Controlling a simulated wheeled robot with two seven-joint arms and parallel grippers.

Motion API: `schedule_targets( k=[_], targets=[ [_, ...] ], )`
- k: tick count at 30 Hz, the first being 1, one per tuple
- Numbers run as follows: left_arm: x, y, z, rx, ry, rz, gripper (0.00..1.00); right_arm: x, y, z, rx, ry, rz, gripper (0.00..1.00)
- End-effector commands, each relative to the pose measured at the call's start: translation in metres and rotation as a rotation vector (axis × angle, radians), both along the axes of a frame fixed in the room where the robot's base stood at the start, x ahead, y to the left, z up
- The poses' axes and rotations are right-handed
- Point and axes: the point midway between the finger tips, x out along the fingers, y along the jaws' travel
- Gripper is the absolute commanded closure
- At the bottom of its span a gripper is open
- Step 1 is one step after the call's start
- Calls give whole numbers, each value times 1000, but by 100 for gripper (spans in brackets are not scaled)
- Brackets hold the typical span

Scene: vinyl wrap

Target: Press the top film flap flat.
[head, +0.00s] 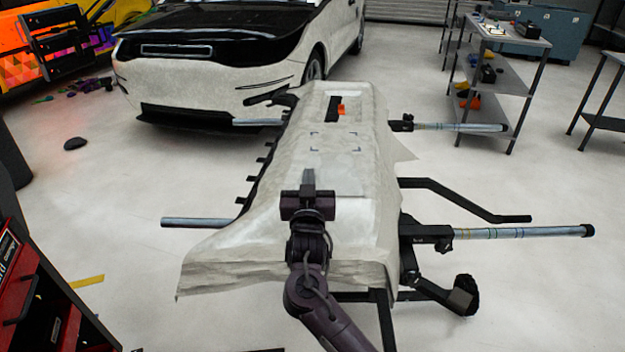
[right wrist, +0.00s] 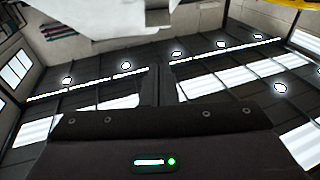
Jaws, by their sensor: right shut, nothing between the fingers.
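A long panel on a stand is covered in pale film (head: 240,240), which hangs loose and creased at its near end. On its upper face are dark corner marks (head: 335,142). A pointed edge of film (head: 405,154) sticks out on the right side; I cannot tell which part is the top flap. My right gripper (head: 308,178) is shut and empty, over the middle of the panel; I cannot tell whether it touches the film. In the right wrist view pale film (right wrist: 120,18) shows at the top, beyond the dark gripper body. My left gripper is not in view.
An orange object (head: 341,110) sits by a dark slot at the panel's far end. Stand bars (head: 520,232) stick out on both sides. A white car (head: 220,80) stands behind, a shelf cart (head: 500,70) at back right, a red tool cabinet (head: 25,270) at left.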

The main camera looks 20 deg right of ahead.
Motion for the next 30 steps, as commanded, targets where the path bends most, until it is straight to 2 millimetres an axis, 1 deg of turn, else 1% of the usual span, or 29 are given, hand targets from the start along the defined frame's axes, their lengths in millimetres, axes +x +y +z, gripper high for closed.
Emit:
schedule_targets(
  k=[1,3,9,15,25,26,30],
  targets=[
    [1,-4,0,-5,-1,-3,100,7,-2,-7,-3,3,0,100],
    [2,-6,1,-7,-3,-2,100,14,-5,-13,-3,1,-1,100],
    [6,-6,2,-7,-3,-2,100,26,-9,-24,0,1,0,100],
    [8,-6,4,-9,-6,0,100,28,-9,-25,0,0,0,100],
    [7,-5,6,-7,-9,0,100,28,-11,-24,2,7,0,100],
    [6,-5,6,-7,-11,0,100,28,-12,-24,3,10,0,100],
    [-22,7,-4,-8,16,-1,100,28,-19,-20,10,34,-1,100]
  ],
)
